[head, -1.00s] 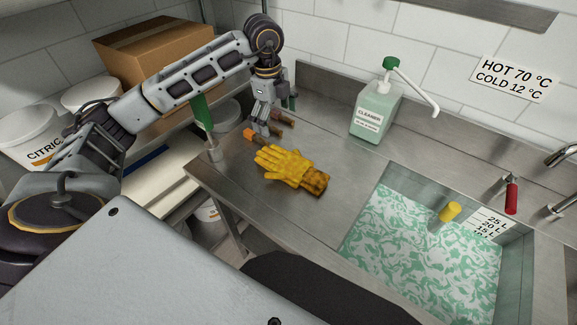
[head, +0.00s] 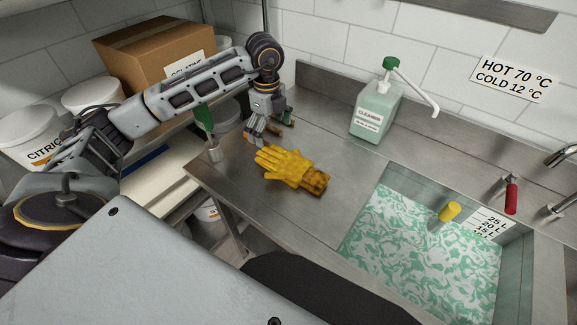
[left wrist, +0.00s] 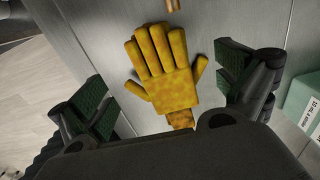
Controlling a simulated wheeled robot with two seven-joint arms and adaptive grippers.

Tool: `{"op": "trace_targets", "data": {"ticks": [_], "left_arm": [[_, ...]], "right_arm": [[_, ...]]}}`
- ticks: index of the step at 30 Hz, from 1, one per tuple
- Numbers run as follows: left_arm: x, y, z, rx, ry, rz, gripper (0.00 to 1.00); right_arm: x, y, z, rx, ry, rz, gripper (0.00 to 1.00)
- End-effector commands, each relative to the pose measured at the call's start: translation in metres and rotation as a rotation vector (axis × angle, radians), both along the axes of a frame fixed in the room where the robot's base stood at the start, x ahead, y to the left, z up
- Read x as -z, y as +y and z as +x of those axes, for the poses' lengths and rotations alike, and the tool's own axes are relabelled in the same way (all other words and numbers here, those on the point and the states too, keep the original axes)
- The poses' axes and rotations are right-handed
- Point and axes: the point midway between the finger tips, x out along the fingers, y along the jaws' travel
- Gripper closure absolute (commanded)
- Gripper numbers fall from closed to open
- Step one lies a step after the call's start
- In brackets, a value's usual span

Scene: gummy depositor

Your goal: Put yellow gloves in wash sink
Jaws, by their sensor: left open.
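The yellow gloves (head: 290,168) lie flat on the steel counter, left of the sink, with brown stains toward the cuff. In the left wrist view the yellow glove (left wrist: 165,72) lies between my spread fingers, fingers pointing up the picture. My left gripper (head: 262,140) is open and empty, just behind the gloves at their upper left. It also shows in the left wrist view (left wrist: 165,95), with green pads on both sides, apart from the glove. The wash sink (head: 420,245) at the right holds green and white foamy liquid. My right gripper is not in view.
A green cleaner bottle (head: 375,108) with a pump stands at the back of the counter. A green-handled brush (head: 206,125) is at the counter's left edge. A yellow plug-like piece (head: 449,211) and a red tap lever (head: 511,196) are at the sink. Counter between gloves and sink is clear.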

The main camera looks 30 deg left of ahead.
Motion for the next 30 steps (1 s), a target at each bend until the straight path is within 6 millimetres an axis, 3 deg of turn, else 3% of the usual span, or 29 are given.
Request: {"op": "trace_targets", "data": {"ticks": [6,12,20,30], "left_arm": [[0.029,0.000,0.000,0.000,0.002,0.000,0.00],[0.046,0.000,0.000,0.000,0.000,0.000,0.00],[0.050,0.000,0.000,0.000,-0.001,0.000,0.00],[0.059,0.001,-0.001,0.000,0.000,0.001,0.00]], "right_arm": [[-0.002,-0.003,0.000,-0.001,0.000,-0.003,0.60],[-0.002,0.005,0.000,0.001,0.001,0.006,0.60],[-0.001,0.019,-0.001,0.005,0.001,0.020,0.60],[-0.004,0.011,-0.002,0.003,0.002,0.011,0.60]]}}
